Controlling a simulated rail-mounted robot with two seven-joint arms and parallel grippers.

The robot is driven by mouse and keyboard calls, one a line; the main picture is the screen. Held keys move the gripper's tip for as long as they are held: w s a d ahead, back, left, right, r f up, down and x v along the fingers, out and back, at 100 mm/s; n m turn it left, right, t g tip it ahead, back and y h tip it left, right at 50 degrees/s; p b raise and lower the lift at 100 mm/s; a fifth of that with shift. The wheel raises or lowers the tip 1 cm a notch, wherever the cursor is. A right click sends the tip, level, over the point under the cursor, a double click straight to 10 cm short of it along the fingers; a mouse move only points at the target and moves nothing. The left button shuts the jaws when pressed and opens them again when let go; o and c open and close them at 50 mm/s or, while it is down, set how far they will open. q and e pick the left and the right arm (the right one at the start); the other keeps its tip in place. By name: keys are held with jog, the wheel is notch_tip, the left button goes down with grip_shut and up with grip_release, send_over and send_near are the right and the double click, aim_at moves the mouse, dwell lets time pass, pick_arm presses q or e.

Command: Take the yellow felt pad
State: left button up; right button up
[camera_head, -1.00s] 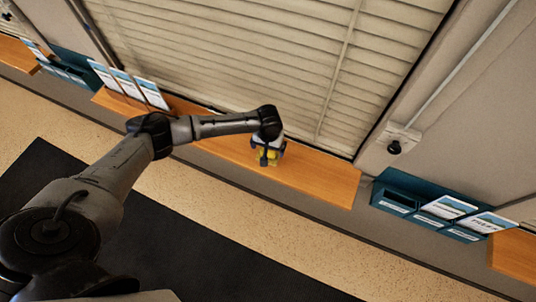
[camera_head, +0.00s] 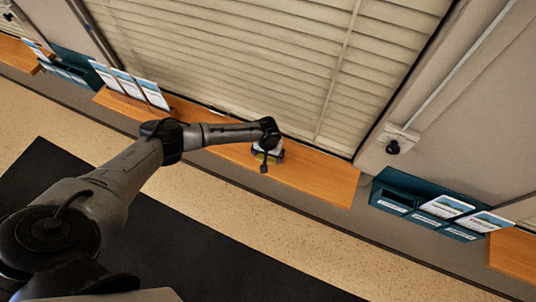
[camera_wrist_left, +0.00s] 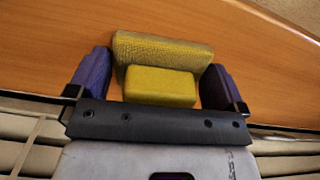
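The yellow felt pad (camera_wrist_left: 160,86) shows in the left wrist view as a bright yellow block with a wider, paler, textured yellow part behind it, over the orange wooden ledge (camera_wrist_left: 45,35). My left gripper (camera_wrist_left: 157,75) has its two dark purple fingers on either side of the block. Narrow gaps show at both sides, so the gripper looks open around it. My right gripper is not in view.
Upright blue-and-white cards (camera_head: 130,84) stand on the ledge to the left. A teal rack (camera_head: 393,196) with cards is at the right. Closed blinds (camera_head: 270,60) rise behind the ledge. The ledge right of the gripper is bare.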

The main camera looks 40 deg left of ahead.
pick_arm(q)
jog(key=c, duration=0.5)
jog(key=shift+c, duration=0.2)
